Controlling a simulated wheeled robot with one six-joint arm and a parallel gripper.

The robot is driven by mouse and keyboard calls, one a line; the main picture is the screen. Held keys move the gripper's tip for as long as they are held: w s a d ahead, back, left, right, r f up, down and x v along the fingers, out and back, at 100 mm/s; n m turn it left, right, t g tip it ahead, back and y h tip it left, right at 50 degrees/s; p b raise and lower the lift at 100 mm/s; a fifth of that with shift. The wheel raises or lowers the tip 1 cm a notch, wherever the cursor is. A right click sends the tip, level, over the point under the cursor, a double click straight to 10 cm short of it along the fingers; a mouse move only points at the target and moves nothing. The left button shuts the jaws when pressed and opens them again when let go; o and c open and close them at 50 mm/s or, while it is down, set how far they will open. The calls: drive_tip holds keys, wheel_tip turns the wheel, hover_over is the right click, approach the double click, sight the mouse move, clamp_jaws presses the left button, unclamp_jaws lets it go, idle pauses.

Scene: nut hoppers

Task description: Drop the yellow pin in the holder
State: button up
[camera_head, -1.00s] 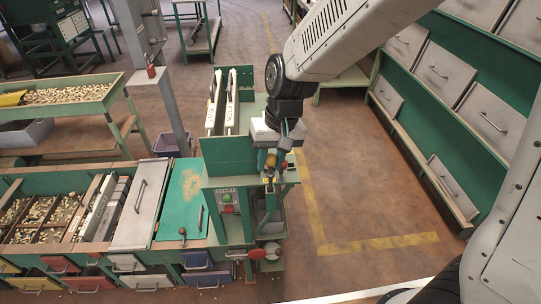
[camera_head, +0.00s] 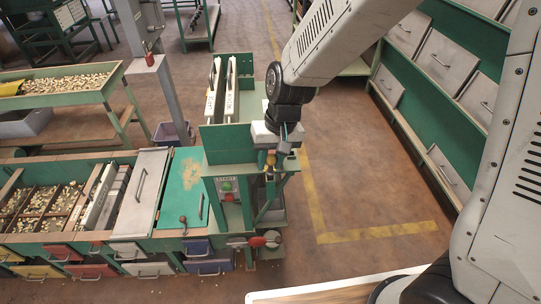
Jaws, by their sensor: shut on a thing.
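My gripper (camera_head: 269,166) points down in front of the green machine, over its small green ledge (camera_head: 287,165), at the right of the START panel. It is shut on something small. A yellow piece (camera_head: 262,158), which looks like the yellow pin, shows at the fingers with an orange piece (camera_head: 271,158) beside it. They are too small to tell exactly how they are held. I cannot make out the holder clearly; the gripper and my wrist cover part of the ledge.
The START panel (camera_head: 226,187) with a green and a red button is just left of my gripper. A red-ended lever (camera_head: 258,241) sticks out below. Nut hoppers (camera_head: 47,205) fill the left. Open brown floor (camera_head: 345,190) with yellow lines lies to the right.

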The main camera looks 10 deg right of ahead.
drive_tip(key=shift+f, duration=0.7)
drive_tip(key=o, duration=1.1)
drive_tip(key=shift+r, duration=0.1)
drive_tip(key=r, duration=0.2)
drive_tip(key=d+r, duration=0.1)
drive_tip(key=r, duration=0.4)
drive_tip(key=shift+w+d+r, duration=0.1)
drive_tip(key=shift+d+r, duration=0.15)
drive_tip(key=shift+w+d+r, duration=0.1)
drive_tip(key=shift+d+r, duration=0.2)
drive_tip(key=shift+r, duration=1.15)
drive_tip(key=shift+d+r, duration=0.25)
drive_tip(key=shift+r, duration=1.25)
drive_tip(key=shift+w+d+r, duration=0.1)
drive_tip(key=shift+d+r, duration=0.2)
drive_tip(key=shift+r, duration=1.15)
